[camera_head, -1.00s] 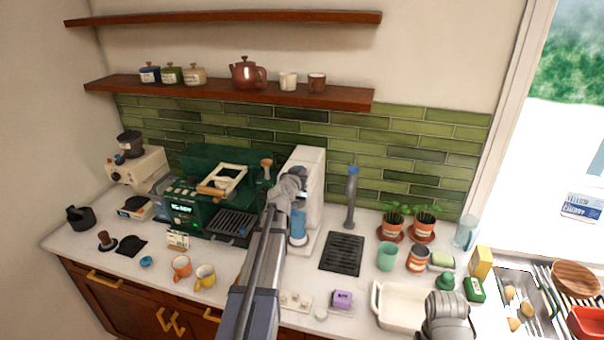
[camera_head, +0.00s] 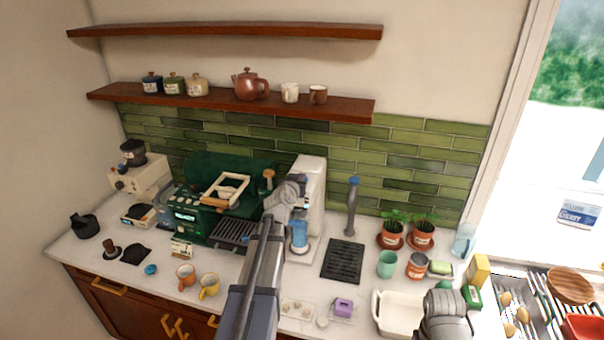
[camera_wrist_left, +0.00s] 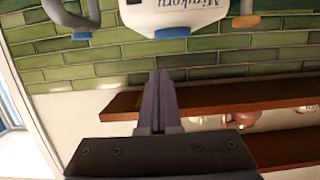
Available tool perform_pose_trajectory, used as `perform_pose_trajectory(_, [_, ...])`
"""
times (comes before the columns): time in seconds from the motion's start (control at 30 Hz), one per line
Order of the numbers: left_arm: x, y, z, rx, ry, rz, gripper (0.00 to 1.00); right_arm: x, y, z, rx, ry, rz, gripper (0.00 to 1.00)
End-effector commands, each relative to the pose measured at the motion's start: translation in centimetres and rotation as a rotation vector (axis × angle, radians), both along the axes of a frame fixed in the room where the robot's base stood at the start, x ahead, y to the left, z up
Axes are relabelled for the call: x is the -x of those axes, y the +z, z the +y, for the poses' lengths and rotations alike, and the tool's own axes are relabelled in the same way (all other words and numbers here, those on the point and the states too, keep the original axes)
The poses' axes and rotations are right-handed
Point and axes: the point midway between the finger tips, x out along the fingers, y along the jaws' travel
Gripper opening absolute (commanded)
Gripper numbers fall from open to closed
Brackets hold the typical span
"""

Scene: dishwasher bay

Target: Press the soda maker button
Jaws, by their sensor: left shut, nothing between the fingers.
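The soda maker (camera_head: 314,190) is a tall white machine on the counter, left of the grey tap-like column, with a blue bottle (camera_head: 298,237) at its front. In the left wrist view, which is upside down, its white top (camera_wrist_left: 172,12) shows lettering and a blue button-like piece (camera_wrist_left: 172,33). My left gripper (camera_wrist_left: 162,74) is shut and empty, its fingertips apart from the blue piece in that picture. In the head view my left arm's wrist covers part of the soda maker's front, and the fingertips are hard to make out. The right gripper's jaws do not show.
A green coffee machine (camera_head: 205,215) stands close on the left. A grey column with a blue top (camera_head: 352,205) and a black drain grid (camera_head: 343,261) are on the right. Mugs (camera_head: 209,287) and a white dish (camera_head: 398,318) lie along the front. A shelf (camera_head: 230,103) runs above.

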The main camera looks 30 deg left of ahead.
Motion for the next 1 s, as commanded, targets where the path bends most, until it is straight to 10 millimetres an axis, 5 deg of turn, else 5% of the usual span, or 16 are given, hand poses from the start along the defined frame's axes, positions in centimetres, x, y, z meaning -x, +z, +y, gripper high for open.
perform_pose_trajectory(0.1, [3.2,0.9,-0.9,0.001,0.000,0.000,0.00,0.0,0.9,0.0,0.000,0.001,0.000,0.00])
perform_pose_trajectory(0.3, [5.6,1.5,-1.4,0.001,0.000,0.000,0.00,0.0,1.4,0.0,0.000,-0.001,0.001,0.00])
perform_pose_trajectory(1.0, [5.8,1.5,-1.4,0.001,0.000,-0.001,0.00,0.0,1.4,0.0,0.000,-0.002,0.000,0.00])
